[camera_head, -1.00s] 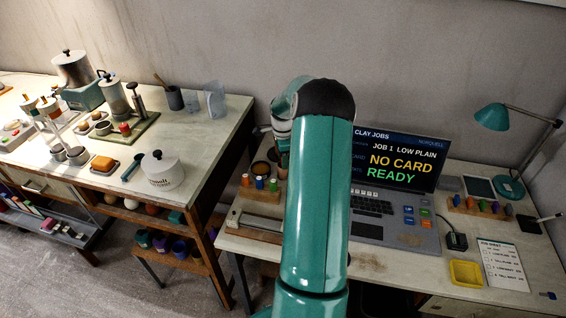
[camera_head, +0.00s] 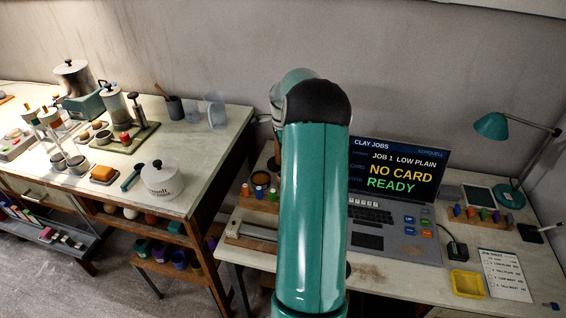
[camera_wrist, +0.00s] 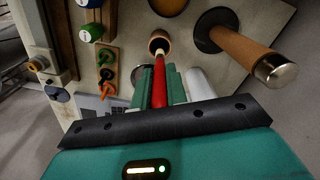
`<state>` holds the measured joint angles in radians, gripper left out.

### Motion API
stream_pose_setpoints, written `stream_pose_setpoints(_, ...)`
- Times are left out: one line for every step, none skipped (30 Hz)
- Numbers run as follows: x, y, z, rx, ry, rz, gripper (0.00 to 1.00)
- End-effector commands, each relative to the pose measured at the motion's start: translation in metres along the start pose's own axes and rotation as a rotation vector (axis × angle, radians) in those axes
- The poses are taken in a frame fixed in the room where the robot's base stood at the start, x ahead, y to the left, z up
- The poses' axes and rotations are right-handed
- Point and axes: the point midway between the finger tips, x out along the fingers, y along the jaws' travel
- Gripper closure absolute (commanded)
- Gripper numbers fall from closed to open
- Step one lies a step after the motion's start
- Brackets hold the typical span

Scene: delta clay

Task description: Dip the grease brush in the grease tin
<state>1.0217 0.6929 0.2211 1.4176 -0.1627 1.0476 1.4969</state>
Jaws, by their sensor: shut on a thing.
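My gripper (camera_wrist: 160,88) is shut on the red handle of the grease brush (camera_wrist: 158,80) in the wrist view. The brush's copper-coloured end (camera_wrist: 159,42) points away from the palm. A round tin with amber-brown contents (camera_wrist: 170,4), apparently the grease tin, is cut off by the top edge, just beyond the brush end and apart from it in the picture. In the head view a round dark-rimmed tin (camera_head: 260,179) stands left of my arm. My arm hides the gripper and brush there.
A tool with a thick wooden handle and metal cap (camera_wrist: 250,55) rises right of the brush. Green and blue knobs (camera_wrist: 90,33) and a small peg block (camera_wrist: 107,70) lie left. In the head view, a laptop (camera_head: 394,180) stands right of my arm.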

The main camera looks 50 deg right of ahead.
Motion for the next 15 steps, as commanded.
stream_pose_setpoints(-0.009, -0.001, 0.000, -0.001, 0.001, -0.002, 1.00)
stream_pose_setpoints(-0.013, -0.001, 0.000, 0.000, 0.001, -0.002, 1.00)
stream_pose_setpoints(-0.016, 0.000, 0.001, 0.001, -0.003, -0.002, 1.00)
stream_pose_setpoints(-0.018, 0.000, 0.001, 0.001, -0.009, -0.003, 1.00)
stream_pose_setpoints(-0.018, -0.001, 0.003, 0.000, -0.018, -0.005, 1.00)
stream_pose_setpoints(-0.018, -0.001, 0.005, -0.001, -0.034, -0.011, 1.00)
stream_pose_setpoints(-0.016, -0.002, 0.007, -0.002, -0.051, -0.018, 1.00)
stream_pose_setpoints(-0.014, -0.004, 0.010, -0.002, -0.071, -0.026, 1.00)
stream_pose_setpoints(-0.011, -0.005, 0.015, -0.002, -0.102, -0.038, 1.00)
stream_pose_setpoints(-0.009, -0.007, 0.019, -0.004, -0.126, -0.050, 1.00)
stream_pose_setpoints(-0.007, -0.008, 0.023, -0.003, -0.150, -0.062, 1.00)
stream_pose_setpoints(-0.006, -0.011, 0.029, -0.002, -0.183, -0.079, 1.00)
stream_pose_setpoints(-0.006, -0.012, 0.033, -0.002, -0.206, -0.091, 1.00)
stream_pose_setpoints(-0.005, -0.014, 0.037, -0.002, -0.227, -0.104, 1.00)
stream_pose_setpoints(-0.006, -0.016, 0.041, -0.002, -0.253, -0.119, 1.00)
